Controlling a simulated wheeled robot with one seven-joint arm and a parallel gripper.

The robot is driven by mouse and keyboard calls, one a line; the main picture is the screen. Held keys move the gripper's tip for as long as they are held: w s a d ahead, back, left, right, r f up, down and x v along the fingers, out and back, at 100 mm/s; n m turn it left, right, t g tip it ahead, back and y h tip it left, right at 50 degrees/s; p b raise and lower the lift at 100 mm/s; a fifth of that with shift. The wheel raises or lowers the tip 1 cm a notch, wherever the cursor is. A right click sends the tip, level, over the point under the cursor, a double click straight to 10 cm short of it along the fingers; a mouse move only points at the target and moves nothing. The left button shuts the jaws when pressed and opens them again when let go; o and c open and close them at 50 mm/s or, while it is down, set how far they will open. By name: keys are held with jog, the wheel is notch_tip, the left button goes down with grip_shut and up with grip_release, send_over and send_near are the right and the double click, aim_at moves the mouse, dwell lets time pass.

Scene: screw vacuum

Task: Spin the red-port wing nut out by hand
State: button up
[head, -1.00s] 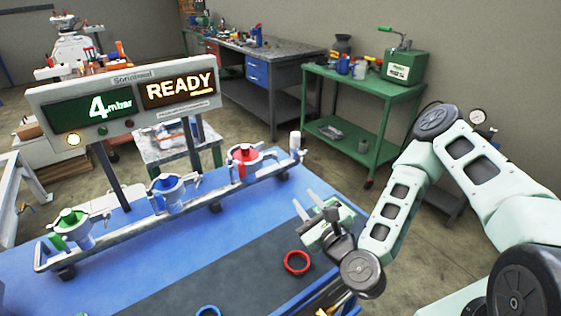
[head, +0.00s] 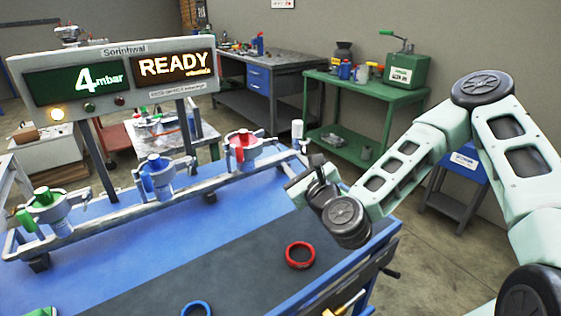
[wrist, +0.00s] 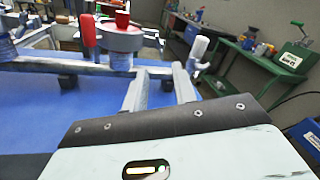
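The red port (head: 242,158) is at the right part of the grey rail on the blue bench, with a red part on top and a red upright handle beside it. In the wrist view the red port (wrist: 118,38) is up and left of my fingers, with the red handle (wrist: 88,30) on its left. I cannot make out which red part is the wing nut. My gripper (wrist: 160,80) is open and empty, its two fingers apart near the rail. In the head view my gripper (head: 298,178) is right of and nearer than the red port; its fingertips are partly hidden.
The blue port (head: 158,180) and green port (head: 46,208) stand left along the rail (head: 110,220). A white-topped post (head: 297,130) is at its right end. A red ring (head: 300,255) and a blue ring (head: 196,309) lie on the dark mat. The display reads 4 mbar and READY.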

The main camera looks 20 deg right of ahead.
aim_at(278, 146)
jog(key=w, duration=0.3)
jog(key=w+p, duration=0.1)
jog(key=w, duration=0.2)
jog(key=w+a+p, duration=0.1)
jog(key=w, duration=0.1)
jog(key=shift+w, duration=0.4)
grip_shut()
